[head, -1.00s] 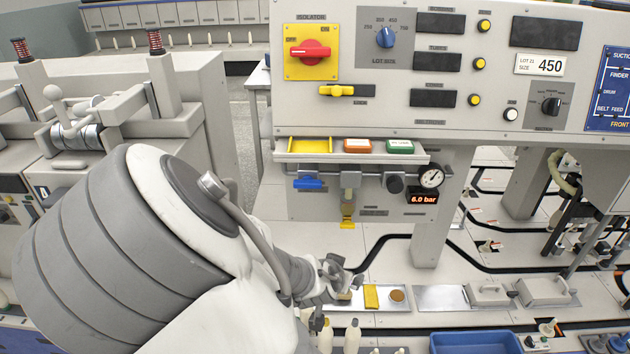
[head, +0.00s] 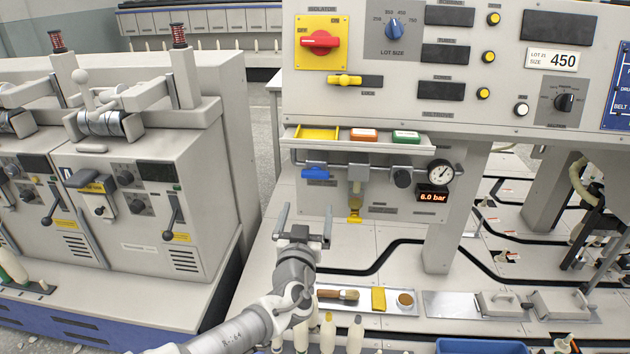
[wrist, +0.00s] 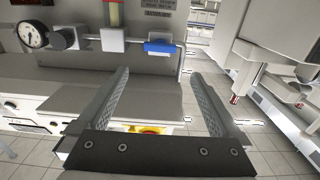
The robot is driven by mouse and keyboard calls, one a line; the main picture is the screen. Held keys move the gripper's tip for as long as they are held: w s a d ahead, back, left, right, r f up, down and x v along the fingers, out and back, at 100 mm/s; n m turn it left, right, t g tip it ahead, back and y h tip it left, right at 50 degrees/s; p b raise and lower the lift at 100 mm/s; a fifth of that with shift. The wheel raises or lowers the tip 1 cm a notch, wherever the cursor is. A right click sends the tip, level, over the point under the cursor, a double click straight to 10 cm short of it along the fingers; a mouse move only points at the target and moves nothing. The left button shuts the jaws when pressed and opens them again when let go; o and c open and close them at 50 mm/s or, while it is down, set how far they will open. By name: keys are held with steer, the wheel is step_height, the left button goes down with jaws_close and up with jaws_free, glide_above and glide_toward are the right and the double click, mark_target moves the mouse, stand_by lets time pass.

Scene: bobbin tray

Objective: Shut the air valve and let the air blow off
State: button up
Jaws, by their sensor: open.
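The air valve's blue handle (head: 316,173) lies level along the air pipe, at the left end of the air unit under the panel. It also shows in the wrist view (wrist: 160,47), beyond the fingertips. The round gauge (head: 440,172) stands at the right end of the pipe, with a red display (head: 432,196) below it reading 6.0 bar. A filter bowl (head: 355,182) hangs between them, with a yellow piece (head: 354,215) under it. My gripper (head: 304,225) is open and empty, below and slightly left of the blue handle, apart from it.
Above the valve, a shelf (head: 370,143) holds a yellow tray and orange and green blocks. The panel has a red isolator knob (head: 320,40). A tray with a brush (head: 340,295) and bottles are near my arm. A grey machine (head: 120,190) stands left.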

mark_target(315, 177)
steer(key=w, duration=0.4)
steer(key=w+b, duration=0.1)
steer(key=w, duration=0.9)
steer(key=shift+d, duration=0.25)
steer(key=c, duration=1.1)
steer(key=shift+o, duration=0.2)
